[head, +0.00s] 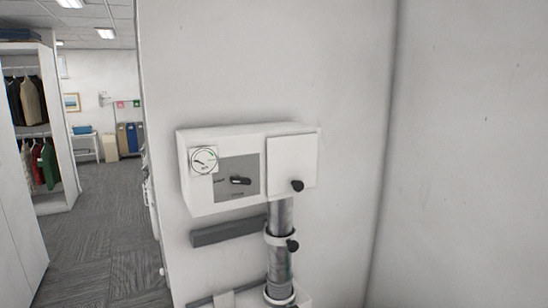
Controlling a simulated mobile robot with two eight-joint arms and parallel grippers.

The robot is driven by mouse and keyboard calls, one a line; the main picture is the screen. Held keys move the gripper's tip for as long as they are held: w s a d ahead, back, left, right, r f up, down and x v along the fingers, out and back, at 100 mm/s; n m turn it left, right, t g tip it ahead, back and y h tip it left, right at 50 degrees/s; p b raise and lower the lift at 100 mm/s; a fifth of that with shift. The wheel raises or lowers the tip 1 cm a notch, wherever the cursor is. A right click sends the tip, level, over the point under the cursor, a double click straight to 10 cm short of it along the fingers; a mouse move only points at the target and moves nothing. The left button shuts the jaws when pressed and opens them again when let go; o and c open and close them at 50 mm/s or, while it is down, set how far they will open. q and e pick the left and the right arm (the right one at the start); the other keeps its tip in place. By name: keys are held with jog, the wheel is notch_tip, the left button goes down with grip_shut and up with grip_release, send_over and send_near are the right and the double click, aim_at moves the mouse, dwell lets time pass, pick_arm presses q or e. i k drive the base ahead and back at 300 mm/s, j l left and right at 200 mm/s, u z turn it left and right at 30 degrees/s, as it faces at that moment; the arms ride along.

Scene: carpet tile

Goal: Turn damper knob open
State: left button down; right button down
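A white wall box (226,206) carries a round gauge (204,160) and a grey panel with a black knob (240,181), whose pointer lies roughly sideways. The labels are too small to read. Neither of my grippers is in the head view.
A dark grey bar (228,232) is fixed to the wall below the box. White walls enclose the right side. At the left, carpeted floor (100,225) runs back past an open wardrobe (52,130) with hanging clothes.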

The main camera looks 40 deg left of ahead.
aim_at(237, 179)
jog(key=u, duration=1.5)
jog(key=i+j, duration=0.15)
jog(key=i, duration=0.1)
